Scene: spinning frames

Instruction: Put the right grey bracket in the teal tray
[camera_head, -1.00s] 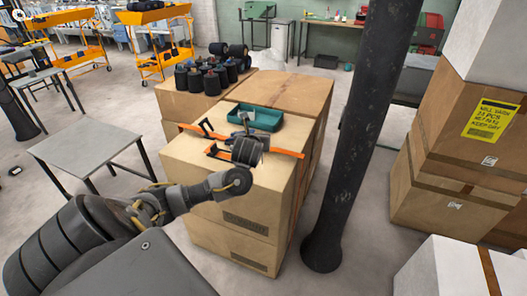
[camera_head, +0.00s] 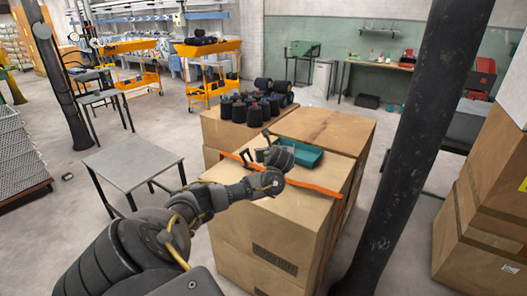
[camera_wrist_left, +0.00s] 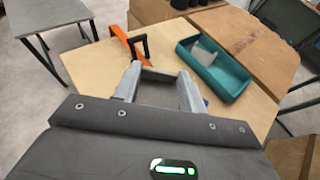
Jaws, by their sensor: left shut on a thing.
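The teal tray (camera_head: 306,157) sits on top of a cardboard box; it also shows in the left wrist view (camera_wrist_left: 240,88), with a light grey piece (camera_wrist_left: 206,52) inside. My left gripper (camera_head: 280,158) is over the box, just left of the tray in the head view. In the wrist view its fingers (camera_wrist_left: 158,85) are shut on a grey piece, probably a grey bracket, mostly hidden between them. A black bracket-like piece (camera_wrist_left: 141,47) stands by an orange strip beyond the fingers. My right gripper is not in view.
Orange strips (camera_head: 316,188) lie on the box top (camera_head: 250,208). Several dark spools (camera_head: 245,108) stand on the box behind. A dark pillar (camera_head: 420,150) rises right of the boxes. A grey table (camera_head: 130,165) stands to the left, with open floor around it.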

